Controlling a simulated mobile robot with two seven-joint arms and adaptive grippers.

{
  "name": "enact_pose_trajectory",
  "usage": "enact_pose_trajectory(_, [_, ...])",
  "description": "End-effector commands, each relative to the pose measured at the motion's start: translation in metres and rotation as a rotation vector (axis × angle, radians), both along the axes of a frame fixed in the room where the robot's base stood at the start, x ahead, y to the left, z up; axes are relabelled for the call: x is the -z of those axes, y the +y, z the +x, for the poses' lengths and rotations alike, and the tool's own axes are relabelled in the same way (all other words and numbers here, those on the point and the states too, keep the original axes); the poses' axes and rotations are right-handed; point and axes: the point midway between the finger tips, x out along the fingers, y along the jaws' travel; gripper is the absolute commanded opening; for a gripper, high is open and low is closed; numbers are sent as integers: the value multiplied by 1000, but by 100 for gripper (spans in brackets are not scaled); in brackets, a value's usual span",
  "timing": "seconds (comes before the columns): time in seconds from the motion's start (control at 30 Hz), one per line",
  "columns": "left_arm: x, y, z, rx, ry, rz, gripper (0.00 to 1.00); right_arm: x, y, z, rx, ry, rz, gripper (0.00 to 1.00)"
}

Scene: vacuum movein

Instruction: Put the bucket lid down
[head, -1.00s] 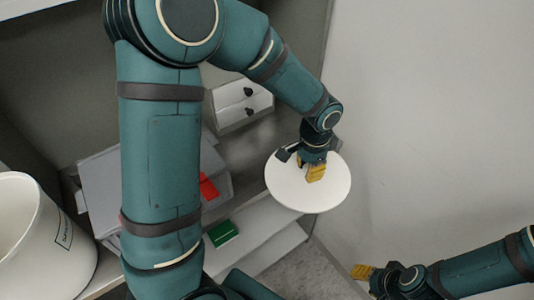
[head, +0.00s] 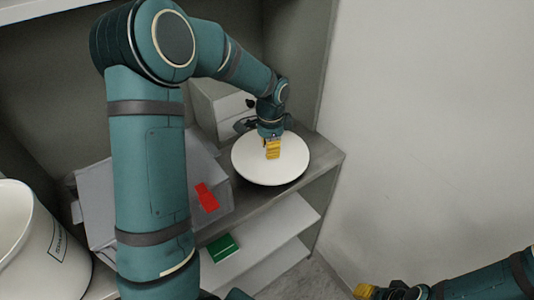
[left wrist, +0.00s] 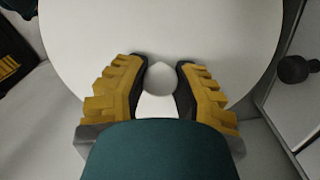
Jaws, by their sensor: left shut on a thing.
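The bucket lid (head: 292,168) is a round white disc over the right end of the grey shelf's upper board. It lies nearly flat; I cannot tell whether its underside touches the board. My left gripper (head: 272,149) comes down onto it from above and is shut on the lid's small round knob (left wrist: 160,78), which shows between the yellow fingers in the left wrist view. The white bucket (head: 30,235) stands open at the left edge of the head view. My right gripper (head: 365,291) is at the bottom right edge, apart from the lid; its fingers are too small to read.
A white drawer box with dark knobs (head: 218,102) stands behind the lid. A grey box (head: 100,205) with a red item (head: 207,197) is left of it. A green box (head: 223,248) lies on the lower shelf. A bare wall (head: 430,130) is at the right.

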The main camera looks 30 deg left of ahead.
Motion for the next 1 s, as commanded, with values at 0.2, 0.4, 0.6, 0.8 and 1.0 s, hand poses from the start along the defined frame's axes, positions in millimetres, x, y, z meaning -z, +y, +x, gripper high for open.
enact_pose_trajectory(0.2, [1, 16, 5, -3, 1, 1, 0, 2, 0, 0, 0, -1, 0, 47])
enact_pose_trajectory(0.4, [33, 14, 5, 1, 3, 0, 0, 13, 0, 2, 1, -6, -1, 47])
enact_pose_trajectory(0.6, [35, 14, 5, 0, 0, 0, 0, 13, 0, 3, 2, -7, -1, 47])
enact_pose_trajectory(0.8, [38, 14, 5, 0, 0, 0, 0, 14, 0, 3, 2, -7, -1, 47])
enact_pose_trajectory(1.0, [38, 14, 5, 0, 0, 0, 56, 14, 0, 3, 2, -7, -1, 47])
